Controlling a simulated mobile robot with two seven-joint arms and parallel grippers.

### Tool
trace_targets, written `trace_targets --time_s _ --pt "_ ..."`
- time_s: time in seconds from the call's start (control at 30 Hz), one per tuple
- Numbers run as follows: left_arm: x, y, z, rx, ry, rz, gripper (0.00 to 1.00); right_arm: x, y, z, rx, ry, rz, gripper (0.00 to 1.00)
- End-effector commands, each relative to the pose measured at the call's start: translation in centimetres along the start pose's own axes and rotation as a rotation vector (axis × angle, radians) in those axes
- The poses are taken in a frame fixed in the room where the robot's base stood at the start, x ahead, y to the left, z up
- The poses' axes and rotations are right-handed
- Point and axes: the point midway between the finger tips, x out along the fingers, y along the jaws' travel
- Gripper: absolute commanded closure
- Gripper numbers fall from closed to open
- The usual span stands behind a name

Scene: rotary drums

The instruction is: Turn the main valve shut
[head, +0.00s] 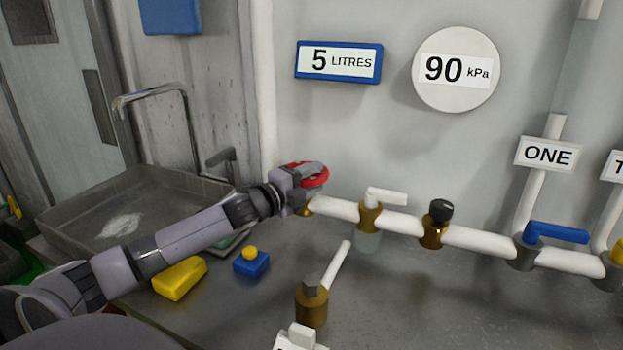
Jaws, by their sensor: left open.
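A red round handle (320,180) sits on a brass body at the left end of the white horizontal pipe; I take it to be the main valve. My left gripper (308,174) is at this handle, reaching in from the left, with its fingers over or around it. The gripper is open, and it hides much of the handle and the brass body below. Whether the fingers touch the handle, I cannot tell. My right gripper is not in view.
Along the pipe (475,241) are a white lever (385,196), a black knob (441,211) and a blue lever (556,232). A yellow block (180,278) and a blue block with a yellow button (251,264) lie near my left arm. A metal sink (90,205) is left.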

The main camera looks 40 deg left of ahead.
Motion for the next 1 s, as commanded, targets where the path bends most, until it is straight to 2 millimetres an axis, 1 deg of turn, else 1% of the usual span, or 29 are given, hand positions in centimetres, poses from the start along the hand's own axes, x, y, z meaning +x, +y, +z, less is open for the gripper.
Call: trace_targets --time_s 0.13,0.17,0.2,0.27,0.3,0.67,0.87,1.0 --pt "-0.01 0.02 -0.01 0.000 0.000 0.000 0.55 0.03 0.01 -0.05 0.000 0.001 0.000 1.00" --pt "-0.01 0.02 -0.01 0.000 0.000 0.000 0.62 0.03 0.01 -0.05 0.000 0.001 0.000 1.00" --pt "-0.01 0.02 -0.01 0.000 0.000 0.000 0.75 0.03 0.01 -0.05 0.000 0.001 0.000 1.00" --pt "-0.01 0.02 -0.01 0.000 0.000 0.000 0.94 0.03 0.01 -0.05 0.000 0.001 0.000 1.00" --pt "-0.02 0.02 -0.01 0.000 0.000 0.000 1.00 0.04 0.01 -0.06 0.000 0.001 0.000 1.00" --pt "-0.13 0.00 0.11 0.003 0.032 0.001 1.00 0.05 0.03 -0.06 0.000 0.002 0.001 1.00" --pt "-0.40 -0.08 0.30 0.007 0.123 0.002 1.00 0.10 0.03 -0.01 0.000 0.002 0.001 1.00" --pt "-0.66 -0.12 0.47 0.007 0.220 0.000 1.00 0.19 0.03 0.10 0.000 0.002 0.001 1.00"
